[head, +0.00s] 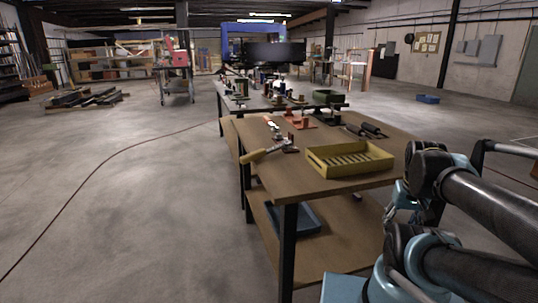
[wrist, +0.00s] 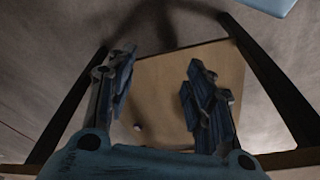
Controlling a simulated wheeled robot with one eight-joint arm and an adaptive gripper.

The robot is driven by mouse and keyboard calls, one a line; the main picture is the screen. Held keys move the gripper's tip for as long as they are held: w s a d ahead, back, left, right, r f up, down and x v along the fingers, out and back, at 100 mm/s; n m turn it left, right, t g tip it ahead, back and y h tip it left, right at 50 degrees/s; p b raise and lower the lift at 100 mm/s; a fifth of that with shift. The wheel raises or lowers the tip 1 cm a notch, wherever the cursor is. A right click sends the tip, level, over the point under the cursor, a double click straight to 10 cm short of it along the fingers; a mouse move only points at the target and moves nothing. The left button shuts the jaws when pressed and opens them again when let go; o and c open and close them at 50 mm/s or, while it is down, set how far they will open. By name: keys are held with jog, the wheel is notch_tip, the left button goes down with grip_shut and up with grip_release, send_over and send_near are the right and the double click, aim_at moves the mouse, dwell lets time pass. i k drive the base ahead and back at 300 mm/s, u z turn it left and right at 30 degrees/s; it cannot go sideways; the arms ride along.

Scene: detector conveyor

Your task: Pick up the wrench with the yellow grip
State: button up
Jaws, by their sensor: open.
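The wrench with the yellow grip (head: 258,155) lies on the near wooden table in the head view. Its yellow handle sticks out over the table's left edge, and its metal end points right. My gripper (wrist: 160,88) is open in the wrist view, its two fingers well apart with nothing between them that it holds. The wrench cannot be made out in the wrist view. In the head view my arm is at the lower right, beside the table's right side and apart from the wrench.
A yellow tray (head: 325,168) with slats stands right of the wrench on the near table (head: 290,184). Black-handled tools (head: 370,130) and orange parts (head: 301,123) lie behind. A blue bin (head: 295,217) sits on the lower shelf. The floor left of the table is clear except for a cable.

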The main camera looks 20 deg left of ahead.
aim_at(244, 159)
jog(key=z, duration=1)
jog(key=k, duration=0.4)
jog(key=u, duration=1.5)
